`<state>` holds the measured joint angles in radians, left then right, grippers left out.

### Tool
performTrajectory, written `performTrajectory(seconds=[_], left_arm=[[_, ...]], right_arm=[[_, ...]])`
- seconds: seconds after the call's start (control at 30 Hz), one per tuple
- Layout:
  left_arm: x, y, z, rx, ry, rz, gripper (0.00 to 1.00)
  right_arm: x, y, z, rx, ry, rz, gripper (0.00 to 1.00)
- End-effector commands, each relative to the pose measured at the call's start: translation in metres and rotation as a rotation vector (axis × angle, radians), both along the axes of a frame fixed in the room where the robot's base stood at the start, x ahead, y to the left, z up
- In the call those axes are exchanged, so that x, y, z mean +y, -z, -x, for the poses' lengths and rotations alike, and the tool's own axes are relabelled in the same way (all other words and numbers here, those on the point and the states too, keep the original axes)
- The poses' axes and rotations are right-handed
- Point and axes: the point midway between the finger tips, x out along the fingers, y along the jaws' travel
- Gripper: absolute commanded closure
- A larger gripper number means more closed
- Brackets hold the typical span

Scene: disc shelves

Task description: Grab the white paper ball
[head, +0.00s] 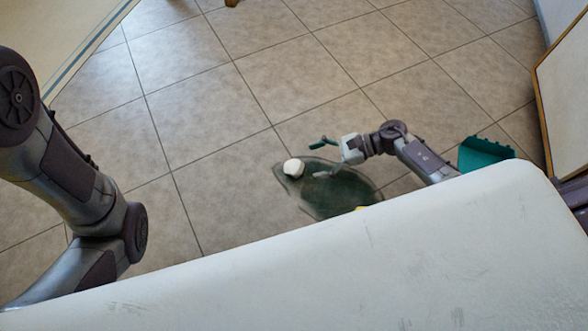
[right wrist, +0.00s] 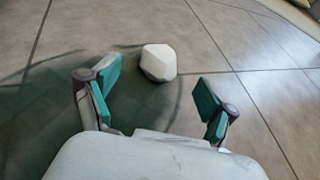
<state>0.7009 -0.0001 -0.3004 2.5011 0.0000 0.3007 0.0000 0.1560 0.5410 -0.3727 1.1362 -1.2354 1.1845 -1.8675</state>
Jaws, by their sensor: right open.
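The white paper ball (head: 293,167) lies at the left end of a dark green leaf-shaped patch on the tiled floor. My right gripper (head: 318,158) is open and empty, just to the right of the ball in the head view. In the right wrist view the ball (right wrist: 158,62) is faceted and sits beyond the two teal fingertips of my right gripper (right wrist: 158,82), between their lines and apart from both. My left arm comes in at the left of the head view, but its gripper is out of the picture.
The dark green patch (head: 340,192) lies flat under and beside my right gripper. A teal bin-like object (head: 482,153) stands at the right. A wood-edged pale panel (head: 566,95) is at the far right. A rug (head: 60,30) lies at the upper left. Tiled floor around the ball is clear.

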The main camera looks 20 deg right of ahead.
Motion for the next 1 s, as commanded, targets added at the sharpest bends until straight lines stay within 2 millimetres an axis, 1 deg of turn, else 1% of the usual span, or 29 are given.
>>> performTrajectory(seconds=[0.03,0.1,0.23,0.43,0.6,0.87,0.97,1.0], left_arm=[[0.0,0.005,0.0,0.001,0.0,0.0,0.6],[0.0,0.007,0.0,0.001,0.0,0.0,0.6],[0.0,0.011,0.0,0.001,0.0,0.0,0.6],[0.0,0.037,0.0,0.0,0.0,0.0,0.6],[0.0,0.044,0.0,0.001,-0.001,-0.001,0.6],[0.0,0.043,0.0,0.001,-0.001,-0.001,0.6],[0.0,0.042,0.0,0.001,-0.001,-0.001,0.6],[0.0,0.042,0.0,0.001,-0.001,-0.001,0.6]], right_arm=[[0.007,0.005,-0.002,-0.001,0.0,-0.002,0.15],[0.013,0.006,-0.003,-0.001,0.0,-0.001,0.15],[0.019,0.009,-0.004,-0.001,0.001,-0.001,0.15],[0.044,0.025,-0.009,-0.002,0.001,-0.004,0.15],[0.061,0.029,-0.013,0.0,0.001,-0.002,0.15],[0.063,0.027,-0.013,0.001,0.003,-0.001,0.15],[0.063,0.027,-0.013,0.001,0.003,0.0,0.3],[0.063,0.027,-0.013,0.001,0.003,0.0,0.37]])
